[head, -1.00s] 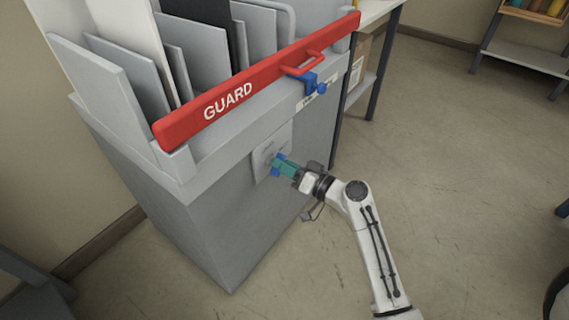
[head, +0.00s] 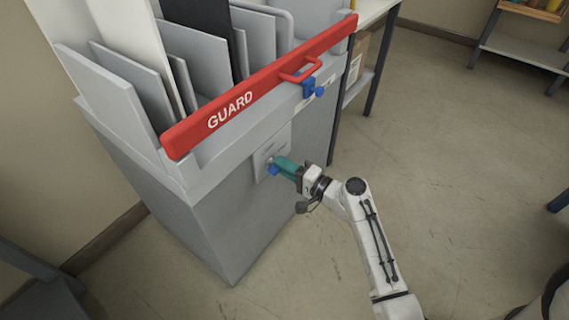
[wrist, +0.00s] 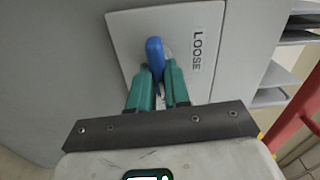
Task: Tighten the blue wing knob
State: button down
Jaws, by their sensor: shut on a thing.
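The blue wing knob (wrist: 155,52) sits on a pale square plate (wrist: 122,38) on the grey machine's side panel. The word LOOSE is printed on the plate beside the knob. My gripper (wrist: 159,72) has teal fingers, shut on the knob, one on each side of it. In the head view my gripper (head: 279,166) reaches the plate (head: 270,148) from the right, and a bit of the blue knob (head: 272,170) shows at the fingertips. The fingers hide part of the knob.
A red GUARD bar (head: 260,88) runs along the machine's top edge, with a blue clamp (head: 312,88) under its handle. Grey upright panels (head: 190,55) stand behind it. A table (head: 376,12) adjoins at the right. The floor (head: 450,150) on the right is clear.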

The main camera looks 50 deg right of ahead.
jog(key=shift+w+r+m, duration=0.15)
jog(key=shift+w+m, duration=0.05)
jog(key=shift+m, duration=0.3)
jog(key=c, duration=1.1)
grip_release()
jog(key=shift+s, duration=0.1)
jog(key=s, duration=0.3)
jog(key=s+p, duration=0.1)
jog(key=s, duration=0.6)
jog(key=shift+s+d, duration=0.25)
jog(key=shift+s, duration=0.15)
